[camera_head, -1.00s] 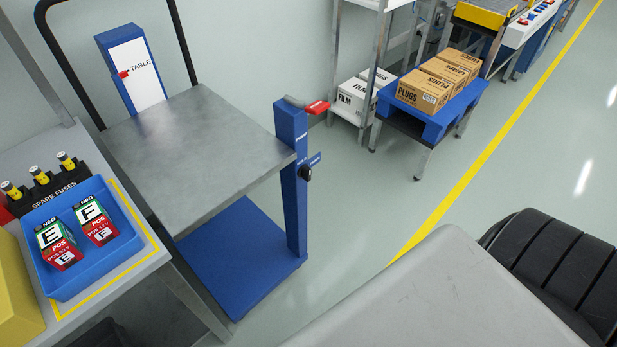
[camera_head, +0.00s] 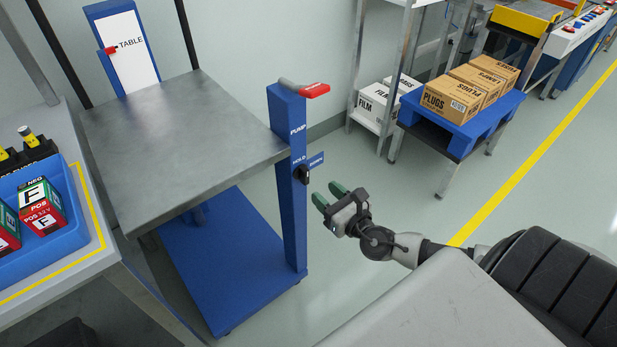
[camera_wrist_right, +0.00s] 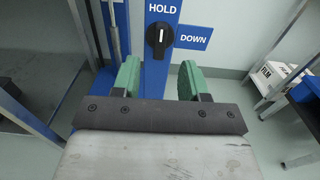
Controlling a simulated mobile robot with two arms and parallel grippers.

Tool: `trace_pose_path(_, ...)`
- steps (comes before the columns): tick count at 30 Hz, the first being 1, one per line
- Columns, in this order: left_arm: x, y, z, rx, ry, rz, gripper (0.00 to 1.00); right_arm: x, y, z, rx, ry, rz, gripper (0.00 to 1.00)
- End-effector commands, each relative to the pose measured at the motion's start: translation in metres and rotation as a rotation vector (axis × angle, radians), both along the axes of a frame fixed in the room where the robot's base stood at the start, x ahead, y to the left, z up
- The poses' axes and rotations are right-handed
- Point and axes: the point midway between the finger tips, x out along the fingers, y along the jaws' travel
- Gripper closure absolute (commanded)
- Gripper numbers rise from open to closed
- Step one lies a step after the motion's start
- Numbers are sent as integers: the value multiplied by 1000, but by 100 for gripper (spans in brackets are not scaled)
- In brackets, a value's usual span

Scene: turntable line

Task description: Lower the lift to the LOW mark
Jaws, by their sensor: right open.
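The lift has a grey metal table top (camera_head: 180,140) over a blue base (camera_head: 215,265). A white scale plate marked TABLE (camera_head: 127,52) with a red pointer (camera_head: 109,50) stands behind it; no LOW mark is readable. The blue post (camera_head: 289,220) carries a red-ended PUMP handle (camera_head: 313,90) and a black knob (camera_head: 301,174) by HOLD and DOWN labels. In the right wrist view the knob (camera_wrist_right: 160,37) has its white line upright, towards HOLD. My right gripper (camera_head: 329,193) is open, just right of the knob and apart from it. My left gripper is out of view.
A bench at left holds a blue bin (camera_head: 75,235) with battery boxes. A blue pallet stand (camera_head: 460,133) with PLUGS cartons stands at the back right. FILM boxes (camera_head: 375,103) sit on a low shelf. The floor around the yellow line is clear.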

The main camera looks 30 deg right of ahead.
Motion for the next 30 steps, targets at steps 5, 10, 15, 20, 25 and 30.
trace_pose_path(5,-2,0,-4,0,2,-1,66,35,2,1,3,-2,-3,56)
trace_pose_path(10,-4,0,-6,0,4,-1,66,59,4,0,3,0,-2,56)
trace_pose_path(15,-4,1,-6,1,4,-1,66,70,6,-1,4,2,-1,56)
trace_pose_path(20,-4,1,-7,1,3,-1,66,71,6,-1,3,3,-1,56)
trace_pose_path(25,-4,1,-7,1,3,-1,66,71,5,-1,3,3,-1,64)
trace_pose_path(30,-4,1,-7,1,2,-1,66,71,5,-1,4,3,-1,90)
